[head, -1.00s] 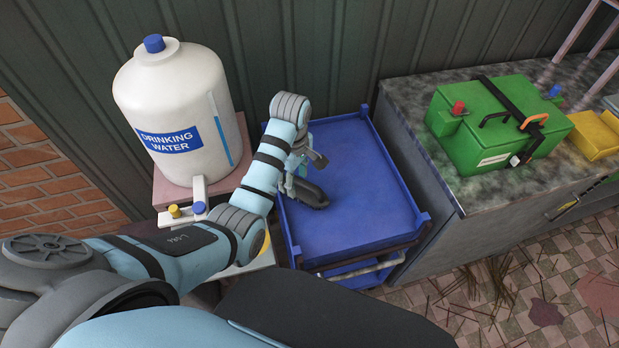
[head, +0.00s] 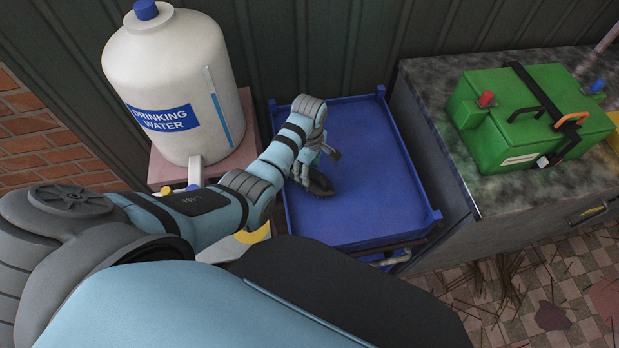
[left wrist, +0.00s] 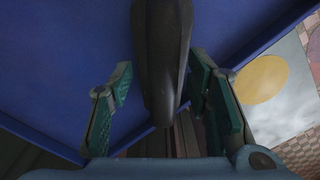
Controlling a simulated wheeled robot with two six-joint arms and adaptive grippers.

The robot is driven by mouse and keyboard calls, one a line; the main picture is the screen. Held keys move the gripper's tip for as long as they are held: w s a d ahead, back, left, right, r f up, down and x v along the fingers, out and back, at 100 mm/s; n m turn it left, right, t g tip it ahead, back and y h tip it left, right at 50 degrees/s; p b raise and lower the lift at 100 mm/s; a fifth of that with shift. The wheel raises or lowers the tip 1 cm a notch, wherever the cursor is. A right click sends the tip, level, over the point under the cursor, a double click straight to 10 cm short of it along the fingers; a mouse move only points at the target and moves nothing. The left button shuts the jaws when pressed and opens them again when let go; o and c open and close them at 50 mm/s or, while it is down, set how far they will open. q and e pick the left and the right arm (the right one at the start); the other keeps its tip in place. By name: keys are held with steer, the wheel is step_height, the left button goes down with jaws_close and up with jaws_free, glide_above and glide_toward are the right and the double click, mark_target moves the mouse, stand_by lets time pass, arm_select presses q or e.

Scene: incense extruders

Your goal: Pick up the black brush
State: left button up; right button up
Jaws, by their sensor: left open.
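The black brush (head: 318,182) lies on the blue tray (head: 375,190) of the cart, near its left side. My left gripper (head: 318,160) is over the brush and hides part of it. In the left wrist view the dark brush (left wrist: 162,60) runs down from the top edge between the two green-padded fingers of my left gripper (left wrist: 160,100). The fingers are open on either side of it, with a clear gap at the left finger and a narrower one at the right. My right gripper is not in view.
A white drinking water tank (head: 172,85) stands left of the cart. A green battery box (head: 535,115) sits on the stone-topped counter (head: 425,85) to the right. The tray has raised rims, and its middle and right are bare. A ribbed wall stands behind.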

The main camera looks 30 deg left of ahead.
arm_select(q)
steer(key=shift+f, duration=0.5)
steer(key=shift+s+r, duration=0.1)
steer(key=shift+r, duration=0.1)
steer(key=shift+s, duration=0.1)
steer(key=c, duration=0.6)
jaws_close()
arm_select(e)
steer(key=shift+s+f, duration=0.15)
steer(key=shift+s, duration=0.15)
